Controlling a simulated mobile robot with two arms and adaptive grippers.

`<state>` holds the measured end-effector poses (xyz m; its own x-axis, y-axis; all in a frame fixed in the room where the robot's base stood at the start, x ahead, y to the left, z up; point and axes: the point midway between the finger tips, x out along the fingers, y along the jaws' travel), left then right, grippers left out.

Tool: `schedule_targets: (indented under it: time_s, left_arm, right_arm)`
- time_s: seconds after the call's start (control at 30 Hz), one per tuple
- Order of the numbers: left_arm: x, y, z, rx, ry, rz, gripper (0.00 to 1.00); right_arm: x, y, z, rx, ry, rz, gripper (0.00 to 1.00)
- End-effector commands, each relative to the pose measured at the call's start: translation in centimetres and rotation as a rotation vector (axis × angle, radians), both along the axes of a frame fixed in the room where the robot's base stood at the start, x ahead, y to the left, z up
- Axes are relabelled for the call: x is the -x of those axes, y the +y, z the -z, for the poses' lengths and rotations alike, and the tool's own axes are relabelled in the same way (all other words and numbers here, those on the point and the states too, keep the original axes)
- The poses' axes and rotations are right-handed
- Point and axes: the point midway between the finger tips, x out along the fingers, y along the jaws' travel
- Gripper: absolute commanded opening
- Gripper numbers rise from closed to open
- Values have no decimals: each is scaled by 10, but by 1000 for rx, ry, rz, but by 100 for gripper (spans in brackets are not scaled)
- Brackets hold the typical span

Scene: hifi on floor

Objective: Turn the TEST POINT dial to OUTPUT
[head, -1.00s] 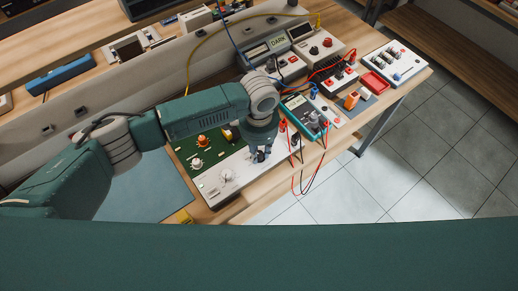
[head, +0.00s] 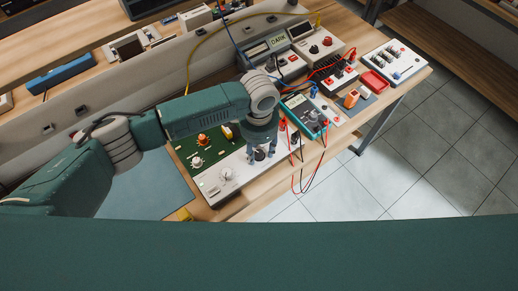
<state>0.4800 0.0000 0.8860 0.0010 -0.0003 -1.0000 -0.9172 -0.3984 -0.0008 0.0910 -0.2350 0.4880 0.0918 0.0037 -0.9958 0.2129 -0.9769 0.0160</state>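The white panel (head: 240,183) of a bench unit with a green circuit board lies on the bench at lower centre. A pale round dial (head: 226,174) sits on its left part. A dark knob (head: 260,154) sits further right, under my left gripper. My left gripper (head: 261,157) points down over it, its fingers apart on either side of the knob. I cannot tell whether the fingers touch it. The labels are too small to read, so I cannot tell which one is the TEST POINT dial or where it points. My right gripper is not in view.
A teal multimeter (head: 304,115) with red and black leads stands just right of the gripper. The leads hang over the bench's front edge. A box with a DARK display (head: 279,41), a red tray (head: 375,82) and other instruments crowd behind. A grey-blue mat (head: 150,188) is clear at left.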

Motion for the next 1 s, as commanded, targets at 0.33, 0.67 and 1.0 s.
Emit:
schedule_targets:
  time_s: [0.33,0.67,1.0]
  left_arm:
    - [-1,-1,-31,2,-2,1,43]
    - [0,0,-98,1,-2,1,43]
    - [0,0,-120,0,0,0,43]
  right_arm:
    - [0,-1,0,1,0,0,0]
    - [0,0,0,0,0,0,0]
    - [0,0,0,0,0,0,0]
